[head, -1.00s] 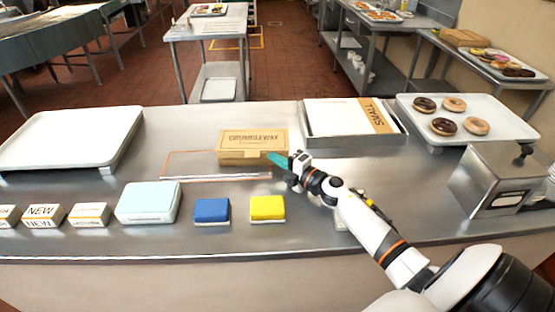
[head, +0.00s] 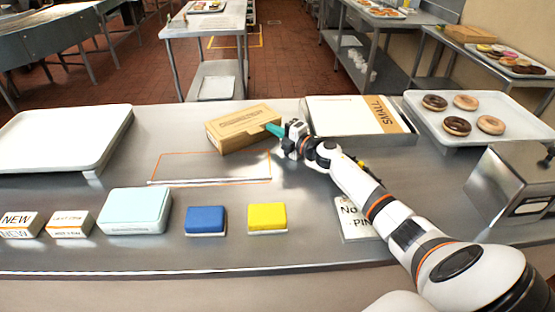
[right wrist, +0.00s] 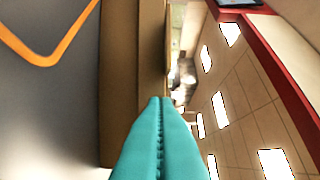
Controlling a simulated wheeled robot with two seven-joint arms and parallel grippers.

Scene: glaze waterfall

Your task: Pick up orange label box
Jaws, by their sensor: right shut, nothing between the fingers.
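Small white boxes with orange label bands stand at the left front of the counter in the head view: one marked NEW (head: 18,224) and one beside it (head: 69,224). A brown cardboard box (head: 240,129) sits behind the orange outline, turned at an angle. My right gripper (head: 273,130) has its teal fingers shut and empty at the right end of the brown box, seemingly against it. In the right wrist view the closed fingertips (right wrist: 160,101) are beside the brown cardboard (right wrist: 124,80). My left gripper is not in view.
A pale blue box (head: 135,211), a blue block (head: 205,220) and a yellow block (head: 267,217) line the front. A white tray (head: 65,135) stands left, a box with SMALL on it (head: 345,112) behind, a donut tray (head: 440,139) right. The outlined area (head: 212,165) is empty.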

